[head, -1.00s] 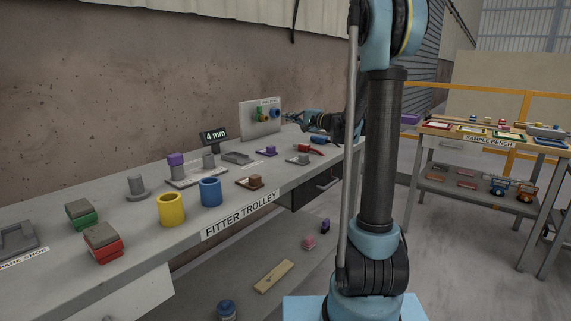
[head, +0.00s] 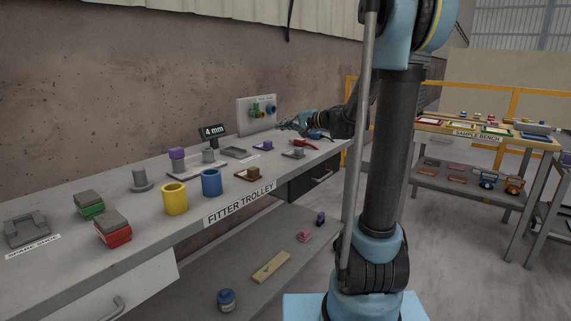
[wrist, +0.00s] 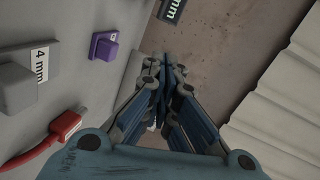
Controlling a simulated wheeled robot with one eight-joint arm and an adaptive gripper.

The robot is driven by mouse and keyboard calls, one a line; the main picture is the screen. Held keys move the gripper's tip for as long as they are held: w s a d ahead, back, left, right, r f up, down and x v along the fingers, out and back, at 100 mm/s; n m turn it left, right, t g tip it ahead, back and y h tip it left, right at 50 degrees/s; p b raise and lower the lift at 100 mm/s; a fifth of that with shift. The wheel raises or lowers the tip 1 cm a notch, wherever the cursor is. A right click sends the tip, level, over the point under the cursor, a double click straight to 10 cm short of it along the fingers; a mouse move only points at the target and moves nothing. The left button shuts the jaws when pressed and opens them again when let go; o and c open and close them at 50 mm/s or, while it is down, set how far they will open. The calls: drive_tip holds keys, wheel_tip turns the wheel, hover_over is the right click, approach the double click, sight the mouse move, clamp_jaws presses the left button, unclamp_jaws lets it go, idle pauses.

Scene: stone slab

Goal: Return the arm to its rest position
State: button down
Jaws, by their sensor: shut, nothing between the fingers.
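My gripper (head: 284,126) reaches over the far end of the fitter trolley (head: 150,222), just in front of the upright grey panel (head: 244,118) with coloured knobs. In the wrist view my gripper (wrist: 172,75) shows its blue fingers drawn together with nothing held between them. In that view a purple block (wrist: 103,46), a grey block (wrist: 16,88) and a red tool (wrist: 50,138) lie on the grey top to the left of the fingers, apart from them.
Yellow (head: 175,199) and blue (head: 211,183) cups and several blocks stand on the trolley top. A 4 mm display (head: 213,131) stands near the wall. The sample bench (head: 478,133) is at right, with open floor before it.

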drive_tip(key=s+f, duration=0.1)
drive_tip(key=s, duration=0.2)
drive_tip(key=s+d+f+n+g+h, duration=0.1)
drive_tip(key=s+f, duration=0.1)
drive_tip(key=s, duration=0.2)
drive_tip(key=s+f+n+g+h, duration=0.1)
drive_tip(key=s, duration=0.2)
drive_tip(key=shift+s+d+f, duration=0.25)
drive_tip(key=shift+d+f, duration=0.1)
drive_tip(key=shift+f, duration=0.05)
drive_tip(key=s+d+f+n+g+h, duration=0.1)
drive_tip(key=s+d+f+h, duration=0.2)
drive_tip(key=s+d+f, duration=0.3)
drive_tip(key=s+d+f+n+g+h, duration=0.1)
drive_tip(key=s+d+f+h, duration=0.3)
drive_tip(key=s, duration=0.9)
drive_tip(key=s+d+f+n+g+h, duration=0.1)
drive_tip(key=s+d+f+g+h, duration=0.1)
drive_tip(key=s+d+f, duration=0.6)
drive_tip(key=shift+s+f+h, duration=0.4)
drive_tip(key=shift+s+h, duration=0.4)
drive_tip(key=shift+h, duration=0.1)
drive_tip(key=shift+w+f, duration=0.2)
drive_tip(key=shift+w, duration=0.25)
